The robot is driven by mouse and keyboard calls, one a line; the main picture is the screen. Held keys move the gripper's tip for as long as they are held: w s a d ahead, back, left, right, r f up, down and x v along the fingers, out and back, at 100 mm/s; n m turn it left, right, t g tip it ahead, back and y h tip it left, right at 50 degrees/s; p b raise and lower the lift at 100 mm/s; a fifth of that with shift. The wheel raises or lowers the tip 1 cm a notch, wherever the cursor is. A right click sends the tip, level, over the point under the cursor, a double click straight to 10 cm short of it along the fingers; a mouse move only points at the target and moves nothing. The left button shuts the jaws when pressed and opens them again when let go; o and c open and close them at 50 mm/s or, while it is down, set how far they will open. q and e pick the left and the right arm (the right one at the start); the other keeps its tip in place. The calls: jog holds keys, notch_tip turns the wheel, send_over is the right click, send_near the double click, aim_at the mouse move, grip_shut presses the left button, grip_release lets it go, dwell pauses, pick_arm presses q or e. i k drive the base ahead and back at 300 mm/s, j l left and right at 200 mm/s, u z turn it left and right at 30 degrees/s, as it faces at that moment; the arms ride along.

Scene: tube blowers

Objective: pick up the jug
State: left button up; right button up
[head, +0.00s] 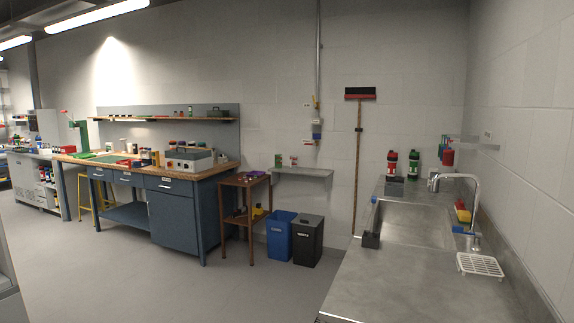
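I cannot pick out a jug with certainty. A small grey metallic vessel (433,180) stands at the back of the steel counter, behind the tap; it may be a jug, but it is too small to tell. Neither of my grippers is in view.
The steel counter (400,278) with a sink (412,225), tap (462,178) and white rack (480,265) fills the right side. Blue (280,238) and black (307,243) bins, a brown side table (245,185) and a blue workbench (175,225) stand left. Open floor (130,275) lies in front.

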aim_at(278, 157)
jog(key=u, duration=0.55)
jog(key=i+j, duration=0.15)
jog(key=j, duration=0.25)
jog(key=i+j, duration=0.1)
jog(key=j, duration=0.25)
jog(key=i+j, duration=0.15)
jog(key=j, duration=0.25)
jog(key=i+j, duration=0.15)
jog(key=j, duration=0.2)
jog(key=i+j+z, duration=0.3)
jog(key=i, duration=0.2)
jog(key=i+j+z, duration=0.25)
jog(key=i, duration=0.25)
jog(key=i+j+z, duration=0.1)
jog(key=i+z, duration=0.3)
jog(key=i, duration=1.6)
